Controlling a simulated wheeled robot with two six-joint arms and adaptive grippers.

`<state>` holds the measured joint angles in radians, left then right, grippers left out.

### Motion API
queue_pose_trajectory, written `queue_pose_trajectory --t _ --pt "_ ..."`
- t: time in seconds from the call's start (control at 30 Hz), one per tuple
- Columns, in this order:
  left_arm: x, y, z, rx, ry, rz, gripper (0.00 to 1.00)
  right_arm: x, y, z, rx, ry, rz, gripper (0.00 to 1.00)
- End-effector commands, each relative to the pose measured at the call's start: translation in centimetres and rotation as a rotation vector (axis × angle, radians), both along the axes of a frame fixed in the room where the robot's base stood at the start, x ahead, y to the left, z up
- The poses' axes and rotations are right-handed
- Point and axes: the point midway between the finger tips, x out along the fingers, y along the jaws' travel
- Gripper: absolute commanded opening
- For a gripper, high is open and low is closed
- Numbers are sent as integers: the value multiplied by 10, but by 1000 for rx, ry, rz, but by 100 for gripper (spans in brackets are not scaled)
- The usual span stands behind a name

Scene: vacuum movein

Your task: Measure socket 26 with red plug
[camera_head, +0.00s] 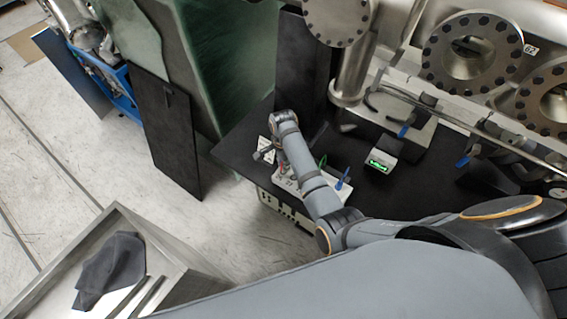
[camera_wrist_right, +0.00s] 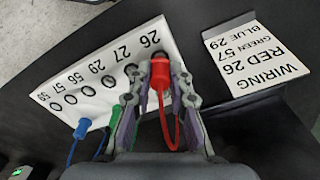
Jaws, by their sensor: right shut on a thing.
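My right gripper (camera_wrist_right: 155,95) is shut on the red plug (camera_wrist_right: 160,76), whose red lead runs back between the fingers. The plug's tip is at the white socket panel (camera_wrist_right: 75,112), just below the printed number 26. The plug and fingers cover socket 26, and I cannot tell whether the tip is inserted or only touching. In the head view my right gripper (camera_head: 266,153) is small and reaches down over the panel (camera_head: 331,198). The left gripper is not in view.
A wiring card (camera_wrist_right: 258,60) reads red 26, green 57, blue 29. A green plug (camera_wrist_right: 115,116) and a blue plug (camera_wrist_right: 81,128) are at the panel's lower edge. A meter with a green display (camera_head: 380,163) stands on the black table (camera_head: 236,149). Metal flanges (camera_head: 470,50) stand behind.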

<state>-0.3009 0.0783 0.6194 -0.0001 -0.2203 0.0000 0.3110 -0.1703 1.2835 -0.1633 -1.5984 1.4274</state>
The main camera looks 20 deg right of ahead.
Motion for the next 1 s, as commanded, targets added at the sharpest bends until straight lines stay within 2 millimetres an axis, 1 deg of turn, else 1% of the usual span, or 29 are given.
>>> queue_pose_trajectory --t 1.0 --pt "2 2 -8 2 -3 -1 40 0 0 -13 0 0 0 0"
